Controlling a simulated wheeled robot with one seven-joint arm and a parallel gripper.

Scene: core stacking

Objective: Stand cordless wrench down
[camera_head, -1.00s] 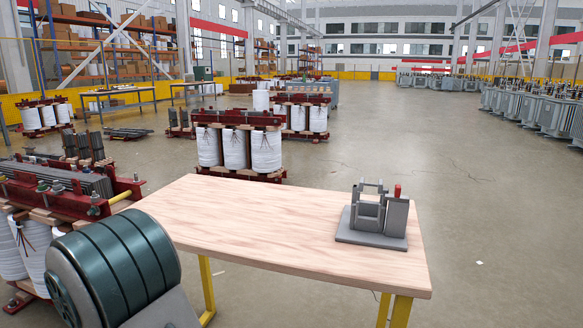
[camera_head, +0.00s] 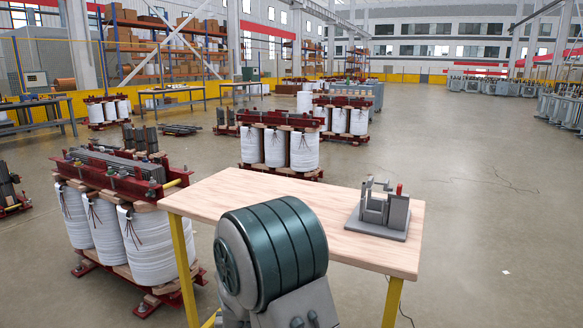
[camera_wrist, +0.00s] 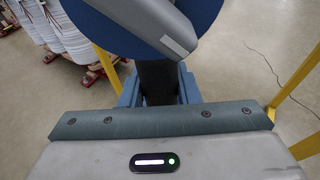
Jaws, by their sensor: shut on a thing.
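In the wrist view my gripper (camera_wrist: 158,92) is shut on the dark grip of the cordless wrench (camera_wrist: 155,74). The blue fingers lie on both sides of this grip. Beyond it, a grey body part and a large blue rounded part fill the top of the view; the wrench's far end is cut off. A grey stand (camera_head: 376,212) with a flat base, upright plates and a red-tipped block is on the right part of the wooden table (camera_head: 225,195). In the head view my arm hides the gripper and wrench.
A transformer with white coils (camera_head: 140,245) stands close to the table's left side. Another transformer (camera_head: 280,148) is behind the table. Yellow table legs (camera_head: 392,302) show at the front. The tabletop left of the stand is clear, and open floor lies to the right.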

